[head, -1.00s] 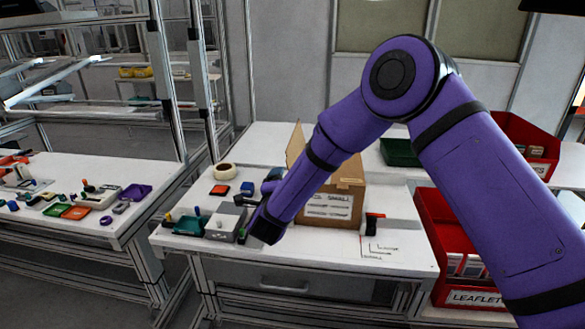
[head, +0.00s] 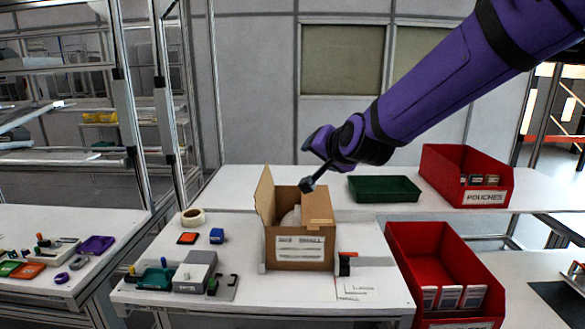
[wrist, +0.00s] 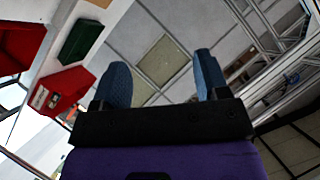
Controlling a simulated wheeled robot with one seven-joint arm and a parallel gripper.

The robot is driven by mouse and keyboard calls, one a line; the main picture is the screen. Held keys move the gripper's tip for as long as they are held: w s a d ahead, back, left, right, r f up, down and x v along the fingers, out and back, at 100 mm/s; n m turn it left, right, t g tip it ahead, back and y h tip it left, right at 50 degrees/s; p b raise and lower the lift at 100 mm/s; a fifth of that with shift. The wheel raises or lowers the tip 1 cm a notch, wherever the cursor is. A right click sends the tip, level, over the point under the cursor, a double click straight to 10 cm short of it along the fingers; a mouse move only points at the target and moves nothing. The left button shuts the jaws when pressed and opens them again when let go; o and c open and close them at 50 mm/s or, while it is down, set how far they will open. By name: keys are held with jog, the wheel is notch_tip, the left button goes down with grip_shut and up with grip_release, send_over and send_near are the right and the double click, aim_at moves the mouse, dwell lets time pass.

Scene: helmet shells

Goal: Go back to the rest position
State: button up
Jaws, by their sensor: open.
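My gripper (wrist: 162,78) shows two blue-grey fingers spread wide apart in the wrist view, with nothing between them. In the head view my purple arm comes in from the upper right. Its dark end (head: 308,184) is in the air above the open cardboard box (head: 300,262), clear of the table. In the wrist view the gripper faces the wall and frames, tilted. The box stands on the middle table with flaps up, and something whitish shows inside it.
A green tray (head: 384,197) and a red POUCHES bin (head: 466,160) stand on the back table, and a red LEAFLET bin (head: 422,262) at right. The air left of the arm looks free.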

jog(key=s+d+r+n+g+h, duration=0.2)
jog(key=s+d+r+n+g, duration=0.15)
jog(key=s+d, duration=1.15)
jog(key=s+d+f+g+h, duration=0.1)
jog(key=s+d, duration=0.3)
jog(key=s, duration=0.5)
jog(key=s+d+f+g+h, duration=0.1)
jog(key=s+d, duration=0.3)
jog(key=s, duration=0.5)
jog(key=shift+s+d+f+n+g+h, duration=0.35)
jog(key=shift+d+f+g, duration=0.1)
jog(key=shift+g, duration=0.4)
jog(key=shift+w, duration=0.15)
